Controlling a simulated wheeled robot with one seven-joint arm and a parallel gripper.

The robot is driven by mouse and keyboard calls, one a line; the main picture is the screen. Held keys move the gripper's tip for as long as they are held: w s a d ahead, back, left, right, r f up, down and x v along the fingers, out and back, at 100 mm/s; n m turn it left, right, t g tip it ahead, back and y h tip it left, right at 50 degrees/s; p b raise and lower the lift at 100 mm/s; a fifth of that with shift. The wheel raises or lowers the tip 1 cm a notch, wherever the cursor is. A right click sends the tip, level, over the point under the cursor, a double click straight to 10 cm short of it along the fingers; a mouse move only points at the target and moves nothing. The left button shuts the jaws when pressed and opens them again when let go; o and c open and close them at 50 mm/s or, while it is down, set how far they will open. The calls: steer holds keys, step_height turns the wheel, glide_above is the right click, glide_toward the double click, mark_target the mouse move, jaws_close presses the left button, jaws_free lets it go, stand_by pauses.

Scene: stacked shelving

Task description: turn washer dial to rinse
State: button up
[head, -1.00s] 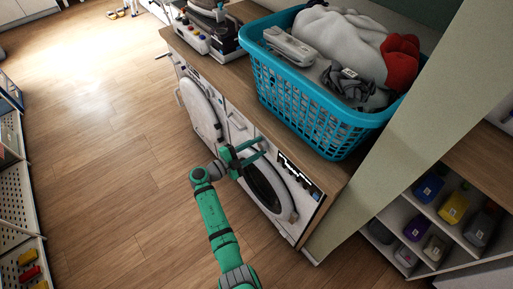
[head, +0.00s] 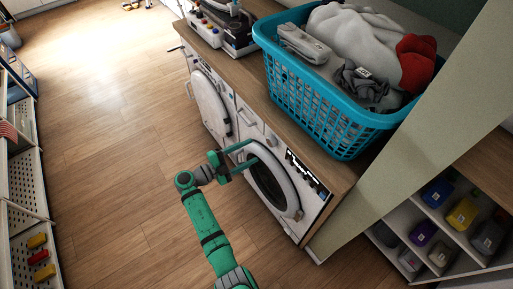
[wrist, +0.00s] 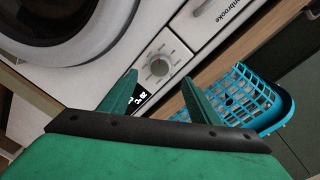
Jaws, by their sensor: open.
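The washer (head: 317,201) is white with a round dark-glass door, below the wooden counter. Its grey round dial (wrist: 160,67) shows in the wrist view on the white front panel, beside a lit black display (wrist: 141,99). The dial's setting marks are too small to read. My gripper (head: 253,151) is open in front of the washer. In the wrist view its two green fingers (wrist: 158,77) point toward the panel, with the dial in line with the gap between them. I see no contact with the dial.
A blue laundry basket (head: 310,104) with clothes stands on the counter (head: 262,97) above. Shelves with coloured containers are at the right. The wooden floor (head: 110,150) at left is clear.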

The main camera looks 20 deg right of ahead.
steer(key=shift+v, duration=1.15)
steer(key=s+a+f+n+t+y, duration=0.2)
steer(key=s+f+n+y, duration=0.4)
steer(key=s+f, duration=0.4)
steer(key=s+a+f+n+t+y, duration=0.2)
steer(key=s+a+f+n+y, duration=0.15)
steer(key=s+f+n, duration=0.65)
steer(key=s+a+r+n+t+y, duration=0.1)
steer(key=s+a+r+n+y, duration=0.2)
steer(key=s, duration=0.4)
steer(key=s+a+r+n+t+y, duration=0.1)
steer(key=s+a+r+n+y, duration=0.2)
steer(key=s, duration=0.5)
steer(key=s+d+r+n+t, duration=0.1)
steer(key=s+r+n+t, duration=0.1)
steer(key=r, duration=0.9)
steer(key=s+d+r+n+t+y, duration=0.1)
steer(key=s+r, duration=0.4)
steer(key=r, duration=0.6)
steer(key=shift+s+n+t, duration=0.25)
steer(key=shift+n+t, duration=0.15)
steer(key=shift+t, duration=0.3)
